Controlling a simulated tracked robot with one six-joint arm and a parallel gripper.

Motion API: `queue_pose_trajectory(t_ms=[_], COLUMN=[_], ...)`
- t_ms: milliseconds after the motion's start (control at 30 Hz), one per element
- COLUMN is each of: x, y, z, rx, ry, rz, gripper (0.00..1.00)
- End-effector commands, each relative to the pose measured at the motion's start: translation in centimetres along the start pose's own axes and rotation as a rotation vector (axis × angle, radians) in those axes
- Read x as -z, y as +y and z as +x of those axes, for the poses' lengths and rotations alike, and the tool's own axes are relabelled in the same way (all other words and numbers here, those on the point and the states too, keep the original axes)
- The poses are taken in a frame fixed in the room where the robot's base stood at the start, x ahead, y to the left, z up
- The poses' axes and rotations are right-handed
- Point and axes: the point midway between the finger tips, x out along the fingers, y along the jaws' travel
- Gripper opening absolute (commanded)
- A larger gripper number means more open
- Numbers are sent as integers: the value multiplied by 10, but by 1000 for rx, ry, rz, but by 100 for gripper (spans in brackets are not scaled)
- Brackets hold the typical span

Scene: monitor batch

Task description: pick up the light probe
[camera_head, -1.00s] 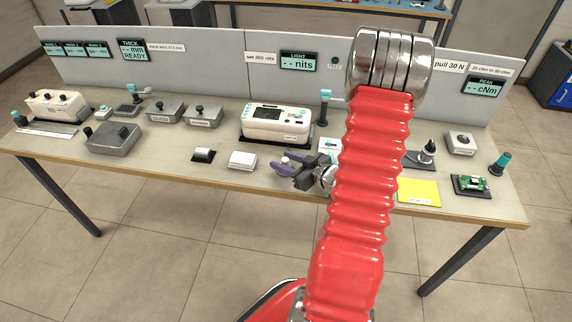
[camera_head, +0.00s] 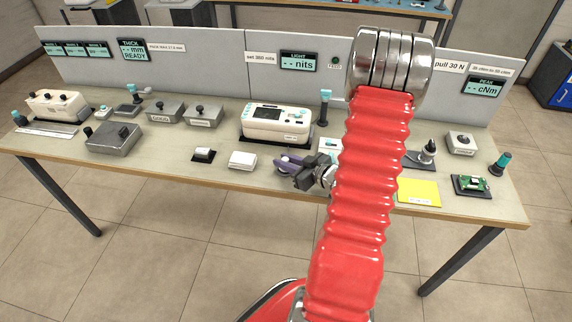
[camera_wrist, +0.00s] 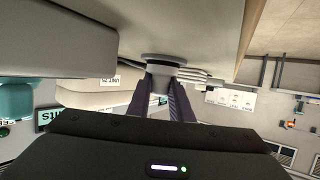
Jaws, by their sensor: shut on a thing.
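My gripper (camera_head: 287,163) is low over the front middle of the table, its purple fingers closed together. The wrist view shows its two fingers (camera_wrist: 163,95) shut on a small grey round piece with a wide flange, which I take to be the light probe (camera_wrist: 163,61). In the head view the fingers largely hide this piece. The flange is close to the pale table surface in the wrist view; I cannot tell whether it touches. The LIGHT display (camera_head: 299,62) on the back panel reads "-- nits".
A white instrument with a screen (camera_head: 275,122) stands behind my gripper. A white block (camera_head: 242,160) is to its left. A yellow sheet (camera_head: 418,191) and a green circuit board (camera_head: 472,184) lie to the right. My red arm hides part of the table.

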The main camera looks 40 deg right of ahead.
Motion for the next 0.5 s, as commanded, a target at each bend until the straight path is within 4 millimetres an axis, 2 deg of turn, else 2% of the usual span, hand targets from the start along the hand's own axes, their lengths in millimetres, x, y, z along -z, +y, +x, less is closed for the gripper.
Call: queue_pose_trajectory(t_ms=[267, 500], x=[-1, 12], y=[0, 0], z=[0, -4], rx=[0, 0], ry=[-3, -1], rz=[1, -1], gripper=[0, 0])
